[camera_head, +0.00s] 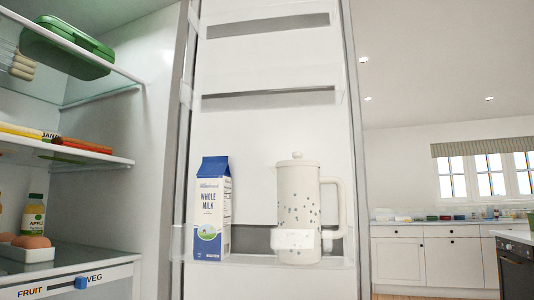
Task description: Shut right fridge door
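The right fridge door (265,135) stands open in the head view, its inner side facing me. Its lower rack (255,263) holds a blue and white milk carton (212,210) and a white speckled pitcher (299,210) with a handle on its right, both upright. Two higher racks on the door look empty. The open fridge interior (120,185) lies to the left of the door. My gripper is not in view.
Fridge shelves at left hold a green container (68,48), a juice bottle (33,216) and eggs (31,242). White kitchen cabinets (425,258) and a window stand far off at right. Open room lies right of the door.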

